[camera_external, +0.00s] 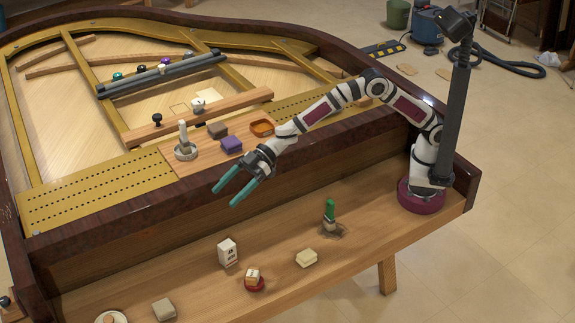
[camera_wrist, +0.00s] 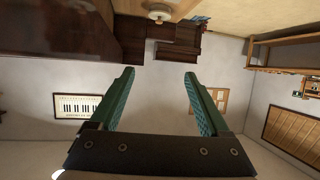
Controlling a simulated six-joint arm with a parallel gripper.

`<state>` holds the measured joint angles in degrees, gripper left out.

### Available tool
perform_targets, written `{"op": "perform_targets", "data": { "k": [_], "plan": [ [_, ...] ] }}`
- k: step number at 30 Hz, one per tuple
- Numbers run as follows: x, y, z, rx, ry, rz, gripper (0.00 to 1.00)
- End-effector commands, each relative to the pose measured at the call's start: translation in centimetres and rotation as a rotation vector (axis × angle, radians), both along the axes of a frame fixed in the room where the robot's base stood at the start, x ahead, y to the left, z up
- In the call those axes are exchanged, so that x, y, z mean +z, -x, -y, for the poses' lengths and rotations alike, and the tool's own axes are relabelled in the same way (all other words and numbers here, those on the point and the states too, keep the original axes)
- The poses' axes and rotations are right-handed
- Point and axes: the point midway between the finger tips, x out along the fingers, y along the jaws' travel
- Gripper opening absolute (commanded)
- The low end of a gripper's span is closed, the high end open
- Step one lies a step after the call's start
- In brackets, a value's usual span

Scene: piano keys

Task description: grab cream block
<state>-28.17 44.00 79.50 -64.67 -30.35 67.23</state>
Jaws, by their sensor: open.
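The cream block (camera_external: 306,258) lies on the front wooden shelf, right of centre in the external view. My gripper (camera_external: 231,190) is open and empty, with two teal fingers. It hangs in the air above the shelf, up and to the left of the cream block, and apart from it. In the wrist view my gripper (camera_wrist: 160,75) shows its two fingers spread wide with nothing between them. The wrist view faces the room, and the cream block does not show there.
A white box (camera_external: 228,253), a small block on a red dish (camera_external: 254,278) and a green-topped item (camera_external: 330,214) stand near the cream block. A grey block (camera_external: 163,308) lies further left. The piano's dark rim (camera_external: 190,193) rises behind the shelf (camera_external: 350,285).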

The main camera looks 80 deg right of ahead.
Motion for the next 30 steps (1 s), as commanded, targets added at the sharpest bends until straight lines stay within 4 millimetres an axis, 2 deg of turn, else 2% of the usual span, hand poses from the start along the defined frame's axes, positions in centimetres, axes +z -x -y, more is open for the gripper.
{"op": "perform_targets", "data": {
  "k": [1,6,9,14,22,25,30],
  "plan": [
    [-2.6,0.1,0.1,-0.003,0.002,-0.009,0.80],
    [-10.9,0.0,0.2,-0.007,0.002,-0.005,0.80],
    [-13.4,0.0,0.2,-0.005,0.001,-0.001,0.80],
    [-15.7,-0.1,0.3,-0.008,0.000,0.000,0.80],
    [-21.5,-0.2,0.1,-0.007,0.000,0.001,0.80],
    [-21.9,-1.2,-1.3,-0.006,-0.001,0.004,0.80],
    [-22.2,-1.7,-2.0,-0.008,0.000,0.002,0.80]
  ]
}}
